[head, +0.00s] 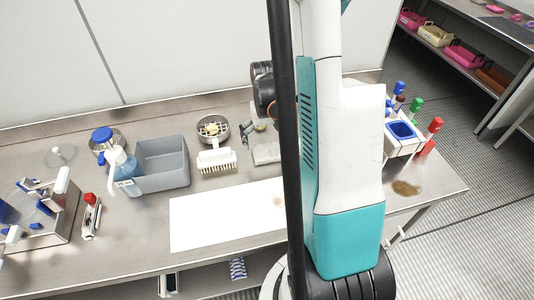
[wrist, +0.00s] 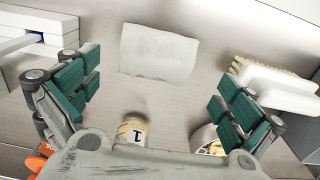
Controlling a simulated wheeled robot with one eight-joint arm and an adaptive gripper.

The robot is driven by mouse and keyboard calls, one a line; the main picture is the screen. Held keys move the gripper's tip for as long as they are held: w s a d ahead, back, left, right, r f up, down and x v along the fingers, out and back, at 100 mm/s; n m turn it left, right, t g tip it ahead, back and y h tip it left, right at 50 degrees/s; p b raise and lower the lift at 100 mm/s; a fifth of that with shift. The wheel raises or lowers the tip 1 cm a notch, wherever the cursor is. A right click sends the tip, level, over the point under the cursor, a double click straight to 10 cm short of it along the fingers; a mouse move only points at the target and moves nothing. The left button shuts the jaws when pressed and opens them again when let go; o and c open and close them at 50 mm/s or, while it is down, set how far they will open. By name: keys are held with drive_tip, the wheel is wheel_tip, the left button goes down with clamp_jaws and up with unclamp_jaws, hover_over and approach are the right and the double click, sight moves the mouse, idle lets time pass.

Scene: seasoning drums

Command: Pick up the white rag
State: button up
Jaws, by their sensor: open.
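The white rag (wrist: 160,52) lies flat on the steel table in the wrist view, ahead of and between the fingers of my gripper (wrist: 160,88). My gripper is open, its green-padded fingers wide apart and nothing between them. In the head view the rag (head: 266,154) is a pale patch beside my arm, which partly hides it. Part of a finger of my gripper (head: 248,133) shows just left of the arm there.
A white brush (head: 217,161) and a steel bowl (head: 213,128) are left of the rag. A jar marked 1 (wrist: 132,132) is near my gripper. A white board (head: 225,220) lies in front. A grey bin (head: 162,163) stands left. A white-and-blue holder (head: 402,135) is right.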

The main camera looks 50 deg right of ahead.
sight(267, 146)
drive_tip(key=f, duration=0.2)
drive_tip(key=f+b, duration=0.1)
drive_tip(key=f, duration=0.1)
drive_tip(key=shift+d+f+b, duration=0.2)
drive_tip(key=shift+f+b, duration=0.1)
drive_tip(key=shift+f, duration=0.05)
drive_tip(key=shift+c, duration=0.6)
drive_tip(key=shift+s, duration=0.1)
drive_tip(key=c, duration=1)
drive_tip(key=shift+c, duration=0.4)
drive_tip(key=shift+r, duration=0.1)
wheel_tip(267, 146, up, 20)
drive_tip(key=p, duration=0.5)
drive_tip(key=shift+p, duration=0.35)
